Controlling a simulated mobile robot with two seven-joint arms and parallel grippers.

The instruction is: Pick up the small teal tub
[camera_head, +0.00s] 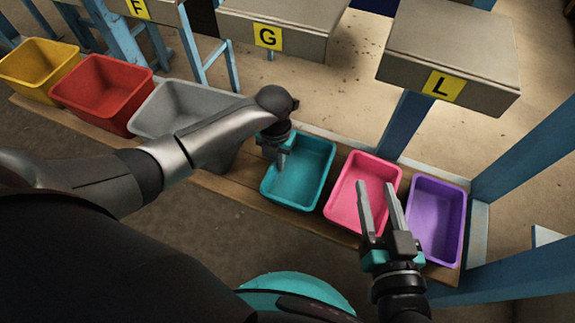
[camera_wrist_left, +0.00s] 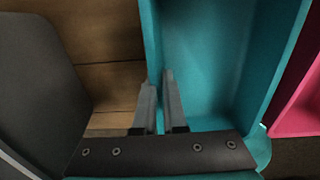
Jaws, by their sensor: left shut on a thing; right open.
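The small teal tub (camera_head: 305,176) sits on the wooden bench between the grey tub and the pink tub. It also fills much of the left wrist view (camera_wrist_left: 215,60). My left gripper (camera_head: 281,162) is at the tub's left side wall. In the left wrist view my left gripper's fingers (camera_wrist_left: 160,85) are shut on that wall, one finger outside over the wood and one inside the tub. My right gripper (camera_head: 376,190) is open and empty, its fingers over the pink tub (camera_head: 347,207). The tub looks level on the bench.
A grey tub (camera_head: 165,113), red tub (camera_head: 100,90) and yellow tub (camera_head: 38,68) stand to the left on the wooden bench (camera_head: 240,193). A purple tub (camera_head: 437,215) stands to the right. Labelled blocks G (camera_head: 285,22) and L (camera_head: 450,55) and blue posts stand behind.

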